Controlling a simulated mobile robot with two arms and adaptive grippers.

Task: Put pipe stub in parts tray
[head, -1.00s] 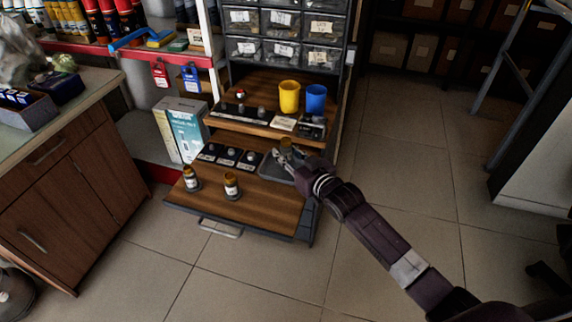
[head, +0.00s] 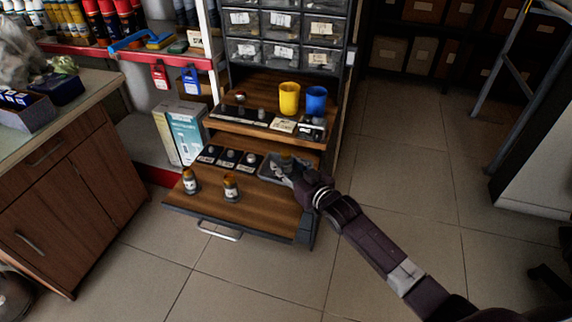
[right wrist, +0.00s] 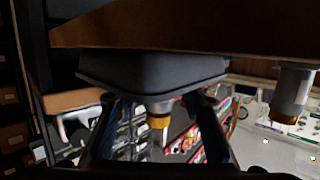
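A pipe stub (head: 286,159) with a brass-coloured end stands in the grey parts tray (head: 264,174) at the right side of the pulled-out wooden shelf. In the right wrist view, which looks inverted, the stub (right wrist: 158,120) projects from the dark tray (right wrist: 150,72). My right gripper (head: 293,173) is at the tray. Its two fingers (right wrist: 155,110) are spread on either side of the stub, with gaps showing between. My left gripper is not in view.
Several small fittings on dark pads (head: 228,158) sit left of the tray. A yellow cup (head: 289,98) and a blue cup (head: 315,100) stand on the shelf above. The shelf's front (head: 240,212) is bare, and the floor at right is clear.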

